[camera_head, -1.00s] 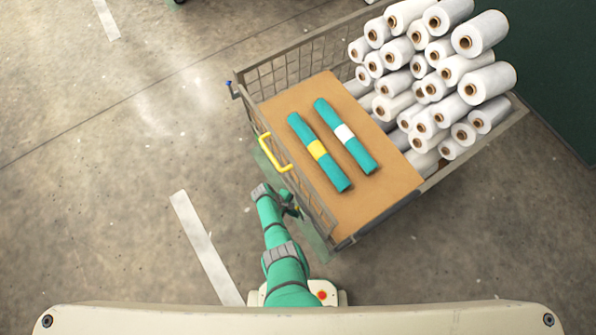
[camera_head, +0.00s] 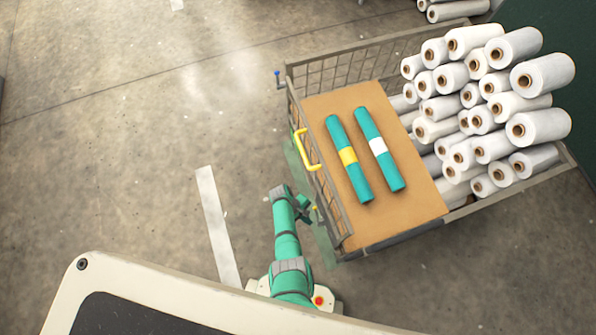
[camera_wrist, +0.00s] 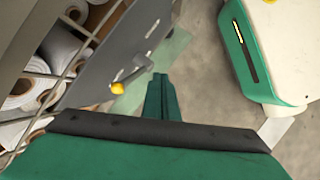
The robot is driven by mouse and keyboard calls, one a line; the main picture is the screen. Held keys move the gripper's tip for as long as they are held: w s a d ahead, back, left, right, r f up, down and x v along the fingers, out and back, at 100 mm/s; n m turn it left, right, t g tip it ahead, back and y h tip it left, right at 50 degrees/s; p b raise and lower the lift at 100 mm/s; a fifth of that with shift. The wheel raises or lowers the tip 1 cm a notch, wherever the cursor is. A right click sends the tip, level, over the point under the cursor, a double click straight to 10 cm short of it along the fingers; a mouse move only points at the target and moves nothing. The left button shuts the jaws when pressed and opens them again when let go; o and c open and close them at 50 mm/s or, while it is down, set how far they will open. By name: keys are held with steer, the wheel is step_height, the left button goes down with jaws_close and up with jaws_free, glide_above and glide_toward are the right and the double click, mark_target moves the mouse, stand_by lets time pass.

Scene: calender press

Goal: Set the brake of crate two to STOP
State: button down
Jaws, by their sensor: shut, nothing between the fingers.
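A wire-mesh crate (camera_head: 332,192) stands right of my arm; no number on it is readable. A yellow bar handle (camera_head: 305,150) is on its near-left side. In the wrist view a grey plate (camera_wrist: 98,75) on the crate carries a short grey lever with a yellow knob (camera_wrist: 117,87), apparently the brake. The same yellow end shows small in the head view (camera_head: 316,213). My gripper (camera_wrist: 160,80) is shut and empty, its tips just right of the lever, with a gap in the picture. In the head view my gripper (camera_head: 304,211) is beside the crate's lower-left side. No STOP marking is legible.
The crate holds many white rolls (camera_head: 480,120) and a brown board (camera_head: 425,195) with two teal rolls (camera_head: 350,160) on it. A blue-tipped part (camera_head: 278,76) juts from its far-left corner. The floor to the left is open, with a white stripe (camera_head: 215,220).

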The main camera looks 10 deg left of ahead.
steer(key=v, duration=1)
steer(key=shift+a+f, duration=0.15)
steer(key=shift+a, duration=0.25)
steer(key=shift+a, duration=0.1)
steer(key=shift+d, duration=0.25)
